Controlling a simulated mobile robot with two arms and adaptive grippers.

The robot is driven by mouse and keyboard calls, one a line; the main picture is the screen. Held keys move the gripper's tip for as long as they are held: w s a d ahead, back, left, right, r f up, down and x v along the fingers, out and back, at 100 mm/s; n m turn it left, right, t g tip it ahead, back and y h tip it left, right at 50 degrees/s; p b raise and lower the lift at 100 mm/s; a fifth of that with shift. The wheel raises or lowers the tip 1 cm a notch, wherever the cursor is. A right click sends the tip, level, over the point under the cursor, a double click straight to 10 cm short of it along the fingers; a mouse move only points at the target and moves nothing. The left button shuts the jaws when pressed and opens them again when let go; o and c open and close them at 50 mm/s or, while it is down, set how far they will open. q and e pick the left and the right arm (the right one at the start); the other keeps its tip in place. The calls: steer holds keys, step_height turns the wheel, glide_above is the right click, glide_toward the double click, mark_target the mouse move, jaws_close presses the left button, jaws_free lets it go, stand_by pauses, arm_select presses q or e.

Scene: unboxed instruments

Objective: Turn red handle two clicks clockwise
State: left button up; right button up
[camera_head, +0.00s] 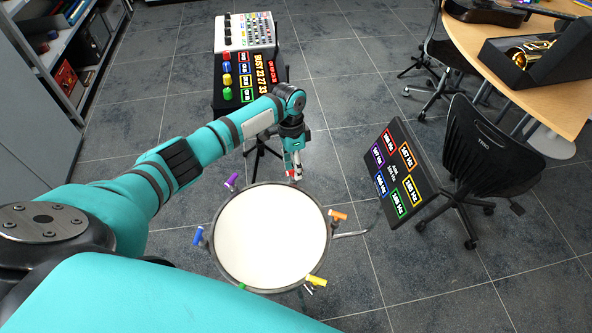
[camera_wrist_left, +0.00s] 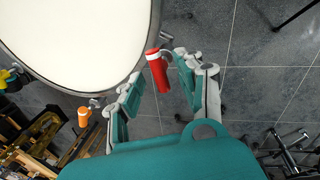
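The round white drum (camera_head: 270,238) has coloured handles around its rim: purple (camera_head: 231,181), blue (camera_head: 198,236), green (camera_head: 241,287), yellow (camera_head: 317,281) and orange (camera_head: 338,215). The red handle (camera_wrist_left: 158,72) shows clearly in the left wrist view, beside the drum's rim. My left gripper (camera_head: 293,172) is at the drum's far rim in the head view and largely covers the red handle there. In the wrist view the left gripper (camera_wrist_left: 162,72) is open, with the red handle between its two fingers. A gap shows to the left finger; contact with the right one is unclear. My right gripper is out of view.
A black panel (camera_head: 391,181) with coloured boxes stands right of the drum. A black device with coloured knobs (camera_head: 243,83) and a white one (camera_head: 245,31) stand behind. A black chair (camera_head: 483,148) and a wooden table (camera_head: 552,62) are at right. Shelves (camera_head: 72,52) line the left.

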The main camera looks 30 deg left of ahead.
arm_select(q)
step_height(320, 180, up, 10)
steer(key=w+a, duration=0.1)
steer(key=shift+w, duration=0.15)
steer(key=shift+a, duration=0.1)
stand_by(0.4)
